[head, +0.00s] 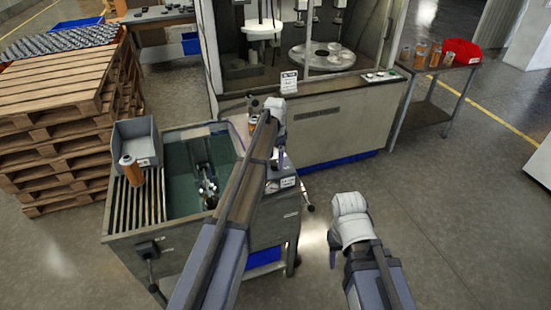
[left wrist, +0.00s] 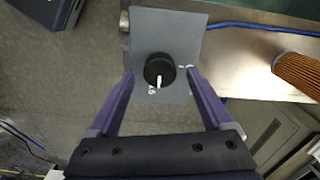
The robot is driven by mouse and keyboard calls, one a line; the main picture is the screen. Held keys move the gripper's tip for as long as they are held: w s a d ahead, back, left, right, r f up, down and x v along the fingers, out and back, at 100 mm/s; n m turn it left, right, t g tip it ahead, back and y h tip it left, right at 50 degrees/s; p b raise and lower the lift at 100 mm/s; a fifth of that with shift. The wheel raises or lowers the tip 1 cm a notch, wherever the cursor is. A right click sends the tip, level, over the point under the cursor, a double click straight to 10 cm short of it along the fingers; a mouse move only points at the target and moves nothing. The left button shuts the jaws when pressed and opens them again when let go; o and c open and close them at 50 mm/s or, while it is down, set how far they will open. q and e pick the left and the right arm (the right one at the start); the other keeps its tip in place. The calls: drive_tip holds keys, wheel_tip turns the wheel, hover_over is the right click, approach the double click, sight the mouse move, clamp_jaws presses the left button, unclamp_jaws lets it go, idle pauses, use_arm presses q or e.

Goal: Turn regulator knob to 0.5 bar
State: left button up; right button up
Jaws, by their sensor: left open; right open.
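The regulator knob (left wrist: 159,70) is round and black with a white pointer line, on a grey plate (left wrist: 184,25) in the left wrist view. Its pointer aims down in that picture, close to small white markings too small to read surely. My left gripper (left wrist: 160,79) is open, one purple finger on each side of the knob, with visible gaps. I cannot tell how far above the plate the fingertips are. In the head view, my left gripper (head: 280,160) is by the cart's right side, and the knob is not clearly visible there. My right gripper (head: 334,258) hangs empty over the floor.
An orange filter cartridge (left wrist: 298,75) and a blue hose (left wrist: 265,28) are near the plate. The cart (head: 195,229) holds a grey bin (head: 136,133) and another orange cartridge (head: 131,172). A machine cabinet (head: 325,130) stands behind. Floor at right is clear.

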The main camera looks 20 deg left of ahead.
sight(276, 162)
use_arm(q)
wheel_tip(276, 162, up, 7)
drive_tip(key=p, duration=0.5)
drive_tip(key=shift+f+p, duration=0.2)
drive_tip(key=shift+p, duration=0.2)
drive_tip(key=s+d+f+n+b, duration=0.1)
drive_tip(key=s+d, duration=0.4)
drive_tip(key=s, duration=0.7)
drive_tip(key=s+d+f+n+b, duration=0.1)
drive_tip(key=s+d, duration=0.5)
drive_tip(key=s, duration=0.6)
drive_tip(key=s+d+f+n+y+b, duration=0.1)
drive_tip(key=s+d+n, duration=0.2)
drive_tip(key=s, duration=0.9)
drive_tip(key=shift+d, duration=1.15)
